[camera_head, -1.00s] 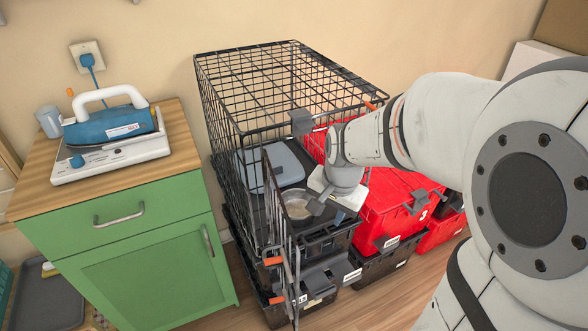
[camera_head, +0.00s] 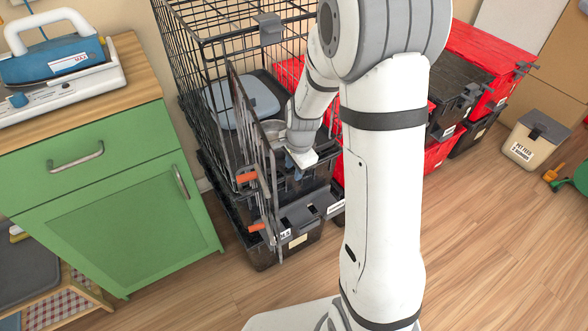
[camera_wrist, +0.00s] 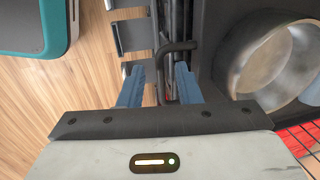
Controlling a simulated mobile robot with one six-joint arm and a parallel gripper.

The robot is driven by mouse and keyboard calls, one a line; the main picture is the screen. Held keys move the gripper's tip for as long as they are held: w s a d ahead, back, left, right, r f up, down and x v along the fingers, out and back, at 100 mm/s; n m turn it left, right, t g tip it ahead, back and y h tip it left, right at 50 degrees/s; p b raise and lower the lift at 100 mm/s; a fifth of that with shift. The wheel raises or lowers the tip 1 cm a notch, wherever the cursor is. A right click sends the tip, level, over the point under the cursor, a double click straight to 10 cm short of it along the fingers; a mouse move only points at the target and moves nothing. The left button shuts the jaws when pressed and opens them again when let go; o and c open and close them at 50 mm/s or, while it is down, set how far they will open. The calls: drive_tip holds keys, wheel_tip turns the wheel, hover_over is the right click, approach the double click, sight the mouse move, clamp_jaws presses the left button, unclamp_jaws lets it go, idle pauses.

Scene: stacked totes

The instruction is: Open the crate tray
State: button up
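The black wire crate (camera_head: 262,19) stands on stacked black totes, its wire door (camera_head: 240,118) swung open toward me. Its dark tray floor (camera_wrist: 207,38) shows in the wrist view, holding a metal bowl (camera_wrist: 268,62). My gripper (camera_head: 300,168) is low at the crate's front opening, in front of the bowl. In the wrist view its blue fingers (camera_wrist: 159,84) are apart. A bent black wire (camera_wrist: 178,47) lies between and just beyond the fingertips; I cannot tell whether they touch it.
A green cabinet (camera_head: 105,190) stands left of the crate. Black totes (camera_head: 315,208) with front latches lie under it. Red and black totes (camera_head: 487,62) are stacked at right, partly behind my arm. A pet feed bin (camera_head: 535,138) stands further right. Wood floor (camera_head: 500,260) is clear at front right.

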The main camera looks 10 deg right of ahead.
drive_tip(key=shift+f, duration=0.25)
clamp_jaws()
idle(0.5)
